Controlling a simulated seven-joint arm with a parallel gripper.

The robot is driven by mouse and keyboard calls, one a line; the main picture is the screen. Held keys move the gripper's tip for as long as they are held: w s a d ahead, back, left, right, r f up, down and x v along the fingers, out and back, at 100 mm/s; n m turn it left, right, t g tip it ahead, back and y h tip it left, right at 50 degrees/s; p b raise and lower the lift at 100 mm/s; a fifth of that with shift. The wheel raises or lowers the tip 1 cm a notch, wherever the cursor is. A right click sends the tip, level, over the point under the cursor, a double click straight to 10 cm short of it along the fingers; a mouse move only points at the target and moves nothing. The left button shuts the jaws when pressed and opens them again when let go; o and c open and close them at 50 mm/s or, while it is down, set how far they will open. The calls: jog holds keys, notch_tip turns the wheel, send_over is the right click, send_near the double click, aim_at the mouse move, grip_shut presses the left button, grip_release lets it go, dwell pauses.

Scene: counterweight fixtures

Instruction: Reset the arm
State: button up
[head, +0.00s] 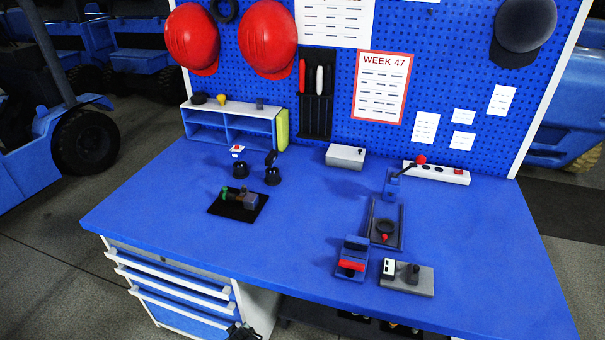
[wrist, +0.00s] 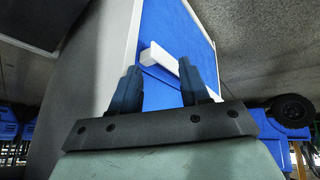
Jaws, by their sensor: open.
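My gripper (wrist: 158,88) is open and empty in the wrist view, with its two dark fingers apart. Beyond the fingers, the wrist view shows a blue drawer front with a white handle (wrist: 158,53). In the head view my gripper (head: 243,331) shows as a small dark shape at the bottom edge, below the tabletop and beside the drawer cabinet (head: 172,289). It touches nothing that I can see. The rest of my arm is out of the head view.
The blue workbench (head: 300,248) carries a black mat (head: 224,211) with small parts, two black cups, a grey box (head: 345,156), a power strip (head: 440,173) and several fixtures at right. A pegboard with red helmets (head: 267,38) stands behind. The table's front middle is clear.

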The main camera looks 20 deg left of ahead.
jog(key=w+d+f+m+g+h, duration=0.1)
jog(key=d+f+m+g+h, duration=0.15)
jog(key=d, duration=1.35)
jog(key=w+d+f+m+g+h, duration=0.1)
jog(key=w+d+f+m+h, duration=0.2)
jog(key=d, duration=1.4)
jog(key=s+d+m+g, duration=0.7)
jog(key=s+d, duration=1.2)
jog(key=d, duration=0.2)
jog(key=shift+s+r+g+y, duration=0.25)
jog(key=shift+r+g+y, duration=0.1)
jog(key=shift+y, duration=0.1)
